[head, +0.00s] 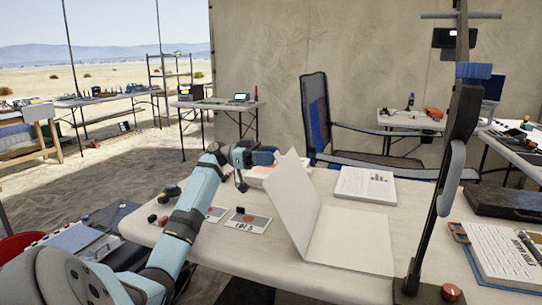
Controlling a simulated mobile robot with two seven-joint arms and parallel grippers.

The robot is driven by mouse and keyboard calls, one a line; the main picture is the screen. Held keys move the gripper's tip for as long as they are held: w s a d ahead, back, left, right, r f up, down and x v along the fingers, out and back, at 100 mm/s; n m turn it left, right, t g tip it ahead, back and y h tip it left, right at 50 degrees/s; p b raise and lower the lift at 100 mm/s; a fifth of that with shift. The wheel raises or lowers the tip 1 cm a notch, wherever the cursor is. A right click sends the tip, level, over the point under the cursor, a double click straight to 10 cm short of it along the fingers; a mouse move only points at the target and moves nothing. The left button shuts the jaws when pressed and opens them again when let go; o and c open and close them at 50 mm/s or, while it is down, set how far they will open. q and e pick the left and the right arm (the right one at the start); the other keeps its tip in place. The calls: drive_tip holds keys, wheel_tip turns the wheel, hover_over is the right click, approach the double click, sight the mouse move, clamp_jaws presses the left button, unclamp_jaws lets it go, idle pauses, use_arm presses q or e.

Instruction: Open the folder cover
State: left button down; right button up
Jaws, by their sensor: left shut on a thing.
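The white folder (345,240) lies on the near table. Its cover (291,203) stands raised and tilted to the left, hinged along the folder's left side, with the pale inside page in view. My left gripper (272,157) is at the cover's upper left edge and is shut on it. The fingertips are partly hidden at the cover's edge. My right gripper is out of view.
A printed booklet (366,185) lies behind the folder. Marked cards (247,222) and small dark objects are to its left. A black stand (431,290) rises at front right, beside a clipboard (504,254) and a dark case (503,204). A chair (316,120) stands behind the table.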

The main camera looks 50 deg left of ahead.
use_arm(q)
drive_tip(key=shift+d+f, duration=0.1)
drive_tip(key=shift+f, duration=0.2)
drive_tip(key=c, duration=1.1)
unclamp_jaws()
drive_tip(key=o, duration=0.5)
drive_tip(key=shift+w+f, duration=0.1)
drive_tip(key=shift+w, duration=0.15)
drive_tip(key=shift+s+r, duration=0.15)
drive_tip(key=shift+r, duration=0.1)
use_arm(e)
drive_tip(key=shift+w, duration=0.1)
use_arm(q)
drive_tip(key=p+v, duration=0.2)
drive_tip(key=v, duration=1.2)
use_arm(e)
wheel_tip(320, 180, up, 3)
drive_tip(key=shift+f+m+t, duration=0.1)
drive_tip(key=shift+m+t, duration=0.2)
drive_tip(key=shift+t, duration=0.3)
use_arm(q)
drive_tip(key=shift+r, duration=0.1)
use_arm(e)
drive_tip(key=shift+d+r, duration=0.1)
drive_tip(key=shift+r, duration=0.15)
